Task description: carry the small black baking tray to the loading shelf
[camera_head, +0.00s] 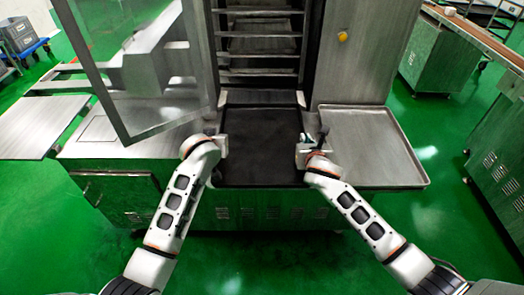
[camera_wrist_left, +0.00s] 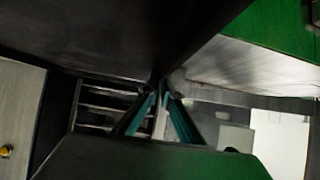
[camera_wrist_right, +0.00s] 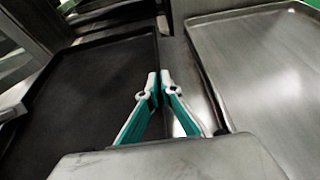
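The black baking tray (camera_head: 262,140) lies roughly level between my two grippers in the head view, in front of a tall steel rack with several dark shelves (camera_head: 260,45). My left gripper (camera_head: 222,145) is at its left edge. In the left wrist view its fingers (camera_wrist_left: 166,88) come together at the edge of the dark tray (camera_wrist_left: 110,35). My right gripper (camera_head: 303,148) is at its right edge. In the right wrist view its fingers (camera_wrist_right: 160,82) close on the rim of the tray (camera_wrist_right: 95,95). Whether the tray rests on anything is hidden. Which surface is the loading shelf is unclear.
A bare steel tray-like surface (camera_head: 368,145) lies right of the black tray. A tilted clear panel (camera_head: 150,70) stands on the left, above a steel worktop (camera_head: 110,140). A conveyor (camera_head: 485,40) is at the far right. Green floor lies open around the machine.

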